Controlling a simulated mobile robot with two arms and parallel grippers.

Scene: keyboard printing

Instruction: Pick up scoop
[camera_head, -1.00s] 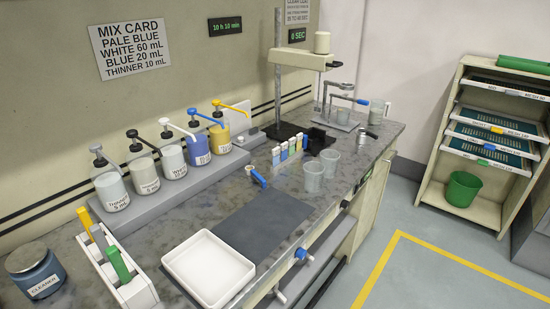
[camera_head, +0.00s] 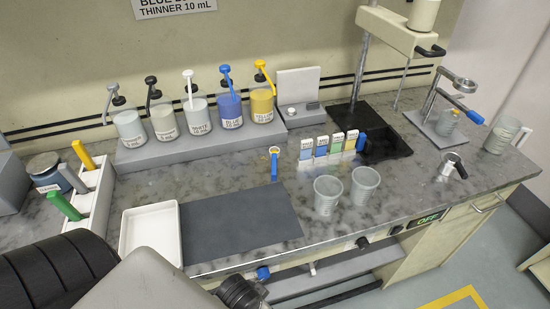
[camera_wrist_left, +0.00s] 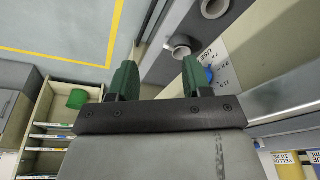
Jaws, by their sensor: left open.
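A small scoop-like tool with a blue handle (camera_head: 274,170) and an orange-tinted head lies on the marbled counter (camera_head: 290,188), behind the dark grey mat. Nothing touches it in the head view. My left gripper (camera_wrist_left: 158,78) shows in the left wrist view with its two green fingertips wide apart and nothing between them. In the head view only dark and grey parts of my arm show at the lower left, and the fingertips are not visible. The scoop is not recognizable in the wrist view. My right gripper is not in view.
Two clear cups (camera_head: 327,195) stand right of the grey mat (camera_head: 240,225). A white tray (camera_head: 152,236) lies to its left. Pump bottles (camera_head: 231,111) line a raised shelf behind. Small labelled blocks (camera_head: 321,147) and a black stand base (camera_head: 385,148) are to the right.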

